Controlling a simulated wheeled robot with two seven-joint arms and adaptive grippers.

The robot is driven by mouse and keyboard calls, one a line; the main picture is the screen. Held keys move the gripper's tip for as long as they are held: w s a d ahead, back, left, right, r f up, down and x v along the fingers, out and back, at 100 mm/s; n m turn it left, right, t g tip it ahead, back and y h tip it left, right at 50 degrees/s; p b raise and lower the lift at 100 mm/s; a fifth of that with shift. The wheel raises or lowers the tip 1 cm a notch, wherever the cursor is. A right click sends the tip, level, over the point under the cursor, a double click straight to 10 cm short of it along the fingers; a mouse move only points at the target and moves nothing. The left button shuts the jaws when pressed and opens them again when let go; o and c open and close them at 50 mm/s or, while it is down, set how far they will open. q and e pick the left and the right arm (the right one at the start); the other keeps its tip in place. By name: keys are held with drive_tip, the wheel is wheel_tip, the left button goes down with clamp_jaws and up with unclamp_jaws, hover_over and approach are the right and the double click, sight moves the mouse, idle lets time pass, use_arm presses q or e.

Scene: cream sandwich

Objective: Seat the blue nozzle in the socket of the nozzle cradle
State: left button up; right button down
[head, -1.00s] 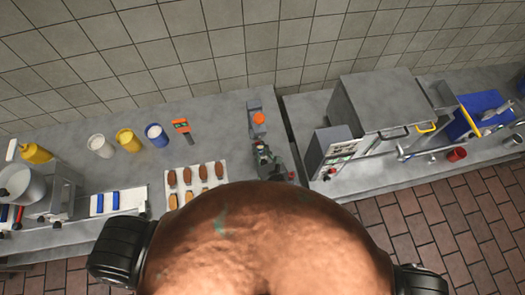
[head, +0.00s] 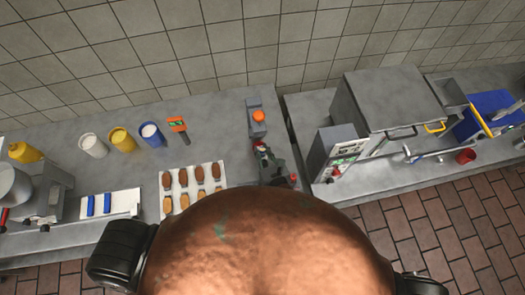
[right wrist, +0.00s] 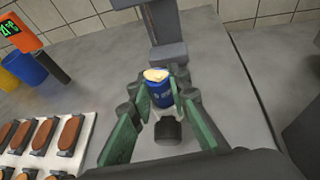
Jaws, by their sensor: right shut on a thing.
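In the head view, my right gripper (head: 262,153) is small and dark, just in front of a grey stand (head: 255,104) with an orange disc. In the right wrist view, a grey stand (right wrist: 168,53) with an upright post is right behind the blue piece. It may be the nozzle cradle; I see no socket clearly, and cannot tell whether they touch. My left gripper is out of view.
A white tray (head: 222,181) of brown and tan pieces lies left of my right gripper. An orange tool (head: 178,125) and blue, yellow and white tubs stand behind it. A gap between counters and a grey oven (head: 390,105) lie to the right.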

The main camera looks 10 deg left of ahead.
drive_tip(key=shift+s+f, duration=0.1)
drive_tip(key=shift+f, duration=0.1)
drive_tip(key=shift+f, duration=0.35)
drive_tip(key=c, duration=1.8)
unclamp_jaws()
drive_tip(key=shift+d+f, duration=0.1)
drive_tip(key=shift+f, duration=0.15)
drive_tip(key=shift+r, duration=0.25)
